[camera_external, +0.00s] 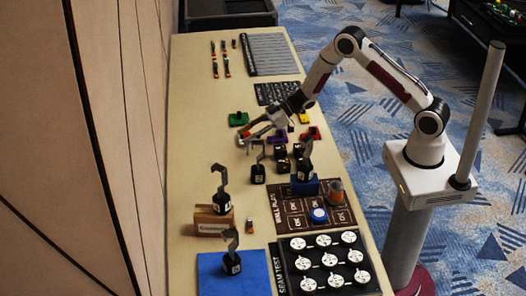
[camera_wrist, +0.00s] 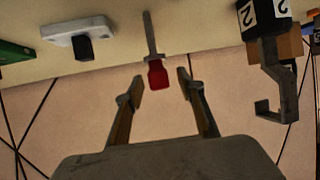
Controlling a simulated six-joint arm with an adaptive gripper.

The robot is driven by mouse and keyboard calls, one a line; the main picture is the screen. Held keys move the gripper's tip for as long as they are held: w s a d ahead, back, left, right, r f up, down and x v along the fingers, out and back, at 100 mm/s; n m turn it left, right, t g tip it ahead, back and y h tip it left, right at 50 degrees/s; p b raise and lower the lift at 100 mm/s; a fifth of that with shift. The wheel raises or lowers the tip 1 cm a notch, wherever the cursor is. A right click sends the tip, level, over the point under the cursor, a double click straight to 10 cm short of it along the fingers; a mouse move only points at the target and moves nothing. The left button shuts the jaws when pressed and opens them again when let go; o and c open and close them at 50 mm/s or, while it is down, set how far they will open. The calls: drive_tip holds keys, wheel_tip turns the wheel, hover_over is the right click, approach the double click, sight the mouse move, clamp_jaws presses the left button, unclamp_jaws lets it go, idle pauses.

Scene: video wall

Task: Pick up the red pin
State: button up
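The red pin (camera_wrist: 158,75) shows in the wrist view with a red end toward my gripper and a thin grey shaft running up the picture over the tabletop. My gripper (camera_wrist: 159,84) is open, with one finger on each side of the red end and visible gaps on both sides. In the external view my gripper (camera_external: 244,139) is low over the middle of the table, and a small red patch that may be the pin (camera_external: 257,131) shows beside it. The fingers partly hide that spot.
A black numbered cube with a grey hook (camera_wrist: 270,75) stands close on the right in the wrist view. A white plate with a black knob (camera_wrist: 80,38) and a green piece (camera_wrist: 14,52) lie left. Coloured trays and several black cubes crowd around; the table's left strip (camera_external: 190,130) is clear.

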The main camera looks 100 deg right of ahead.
clamp_jaws()
drive_tip(key=shift+r, duration=0.15)
idle(0.4)
drive_tip(key=shift+r, duration=4.85)
